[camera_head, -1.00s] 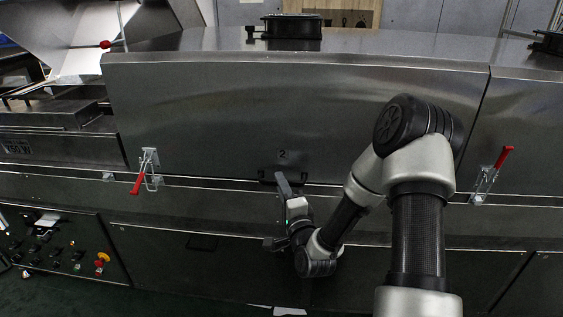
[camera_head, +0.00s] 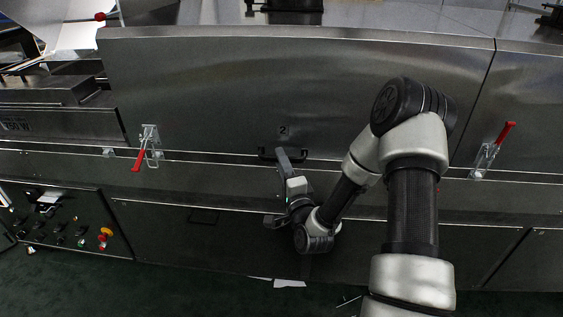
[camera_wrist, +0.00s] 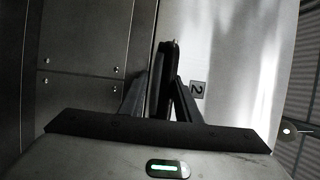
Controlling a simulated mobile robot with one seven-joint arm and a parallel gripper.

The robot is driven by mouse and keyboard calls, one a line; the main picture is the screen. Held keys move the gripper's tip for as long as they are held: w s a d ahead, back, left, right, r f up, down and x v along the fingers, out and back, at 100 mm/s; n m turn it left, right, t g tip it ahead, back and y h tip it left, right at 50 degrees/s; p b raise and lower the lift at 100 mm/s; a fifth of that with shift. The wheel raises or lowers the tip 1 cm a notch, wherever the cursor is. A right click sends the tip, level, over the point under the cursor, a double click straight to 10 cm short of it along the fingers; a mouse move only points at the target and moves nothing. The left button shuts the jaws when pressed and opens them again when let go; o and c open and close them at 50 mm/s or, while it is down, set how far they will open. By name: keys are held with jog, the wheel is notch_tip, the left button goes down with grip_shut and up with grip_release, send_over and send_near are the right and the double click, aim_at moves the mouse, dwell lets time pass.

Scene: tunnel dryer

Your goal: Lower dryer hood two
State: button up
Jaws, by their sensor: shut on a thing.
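Dryer hood two (camera_head: 220,90) is the wide steel panel marked with a small "2" plate (camera_head: 284,131) in the head view; the plate also shows in the wrist view (camera_wrist: 197,89). The hood is down, its lower edge lying along the dryer body (camera_head: 225,179). A dark bar handle (camera_head: 266,154) sits at that edge, below the number. My gripper (camera_head: 285,160) is at the handle. In the wrist view my gripper (camera_wrist: 160,100) is shut on the dark handle (camera_wrist: 166,65), with a finger on each side of it.
A control panel (camera_head: 60,220) with buttons is at lower left. Another hood (camera_head: 90,30) stands raised at upper left. The dark floor (camera_head: 160,290) shows in front.

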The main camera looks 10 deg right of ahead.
jog(key=shift+d+f, duration=0.15)
jog(key=shift+f, duration=0.15)
jog(key=s+d+f+p, duration=0.1)
jog(key=s+p, duration=0.2)
jog(key=s, duration=1.4)
jog(key=shift+f, duration=0.4)
